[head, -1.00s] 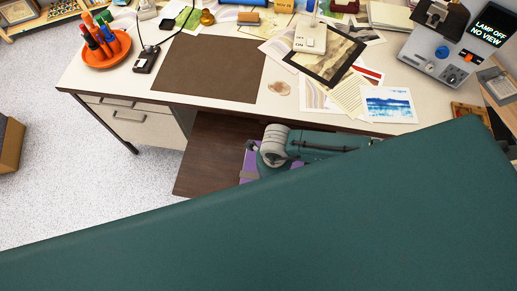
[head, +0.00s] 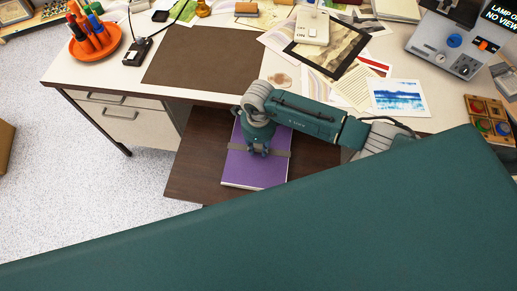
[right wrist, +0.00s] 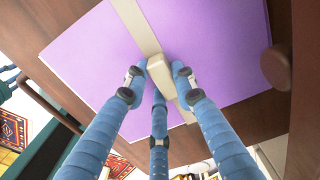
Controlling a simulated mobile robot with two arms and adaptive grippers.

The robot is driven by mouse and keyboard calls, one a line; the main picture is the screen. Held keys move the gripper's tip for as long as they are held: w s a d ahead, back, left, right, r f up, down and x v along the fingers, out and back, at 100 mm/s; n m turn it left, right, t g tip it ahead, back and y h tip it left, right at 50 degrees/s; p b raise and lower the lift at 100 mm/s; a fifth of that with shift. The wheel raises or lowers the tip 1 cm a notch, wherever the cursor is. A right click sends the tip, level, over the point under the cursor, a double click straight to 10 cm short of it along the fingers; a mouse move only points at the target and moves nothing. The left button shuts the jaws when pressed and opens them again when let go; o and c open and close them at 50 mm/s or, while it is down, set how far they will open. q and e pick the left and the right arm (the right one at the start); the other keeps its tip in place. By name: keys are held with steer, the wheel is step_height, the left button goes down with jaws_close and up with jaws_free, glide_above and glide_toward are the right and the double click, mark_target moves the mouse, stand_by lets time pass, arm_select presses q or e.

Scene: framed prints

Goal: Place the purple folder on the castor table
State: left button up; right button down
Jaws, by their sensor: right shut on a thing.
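The purple folder (head: 246,172) has a grey-beige strap across it and lies flat over the dark wooden top of the castor table (head: 197,158). My right gripper (head: 259,150) is above the folder, shut on a small pale block at its strap. In the right wrist view, the gripper's blue fingers (right wrist: 158,75) close around this block, and the folder (right wrist: 90,58) spreads out beneath them. I cannot tell whether the folder touches the tabletop. My left gripper is not seen.
The white desk (head: 80,63) stands just behind, with a brown mat (head: 200,58), an orange pen dish (head: 112,45) and loose prints (head: 397,97). A grey lamp device (head: 450,45) stands at right. My large teal body part hides the foreground.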

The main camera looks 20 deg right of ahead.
mark_target(259, 147)
steer(key=shift+w+r, duration=0.1)
steer(key=shift+r, duration=0.05)
steer(key=shift+f, duration=0.2)
steer(key=c, duration=1.4)
jaws_free()
steer(key=shift+r, duration=0.1)
steer(key=shift+r, duration=0.25)
step_height(259, 147, up, 12)
steer(key=shift+f, duration=0.2)
